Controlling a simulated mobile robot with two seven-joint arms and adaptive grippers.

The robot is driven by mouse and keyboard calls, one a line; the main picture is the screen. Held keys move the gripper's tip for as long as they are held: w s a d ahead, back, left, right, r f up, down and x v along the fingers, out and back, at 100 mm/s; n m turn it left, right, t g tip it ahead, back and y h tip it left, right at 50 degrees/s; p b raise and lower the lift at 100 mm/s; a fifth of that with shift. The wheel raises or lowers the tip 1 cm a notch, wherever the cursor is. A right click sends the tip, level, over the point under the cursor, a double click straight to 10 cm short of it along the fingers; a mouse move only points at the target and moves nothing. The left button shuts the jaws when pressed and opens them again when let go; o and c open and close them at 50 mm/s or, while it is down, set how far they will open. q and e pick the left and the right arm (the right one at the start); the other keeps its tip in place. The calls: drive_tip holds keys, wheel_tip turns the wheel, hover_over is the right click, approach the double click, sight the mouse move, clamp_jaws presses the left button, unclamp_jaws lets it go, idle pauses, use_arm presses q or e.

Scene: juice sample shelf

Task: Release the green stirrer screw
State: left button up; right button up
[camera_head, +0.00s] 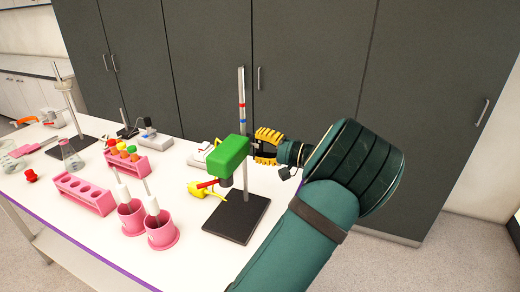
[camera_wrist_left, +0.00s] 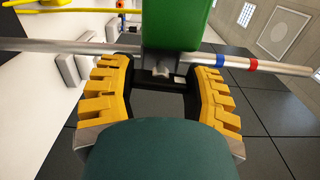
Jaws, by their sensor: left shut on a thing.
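The green stirrer (camera_head: 228,156) is a green box-shaped head clamped on an upright metal rod with red and blue bands. It also shows at the top of the left wrist view (camera_wrist_left: 178,22). Its small grey screw (camera_wrist_left: 162,70) sits on a dark clamp below the green body. My left gripper (camera_head: 264,146) has yellow ribbed fingers and is at the back side of the stirrer, beside the rod. In the left wrist view its fingers (camera_wrist_left: 160,76) stand on both sides of the clamp and screw, shut on the screw; the exact contact is hard to see. My right gripper is out of view.
The stand's black base (camera_head: 237,216) is on the white table. Left of it are a yellow tool with a red part (camera_head: 207,188), two pink cups (camera_head: 161,232), pink racks (camera_head: 84,194) and a flask (camera_head: 71,156). Dark cabinets (camera_head: 310,60) stand behind.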

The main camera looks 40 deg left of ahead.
use_arm(q)
drive_tip(key=shift+n, duration=0.4)
drive_tip(key=o, duration=1.2)
drive_tip(key=shift+d, duration=0.15)
drive_tip(key=v, duration=1.2)
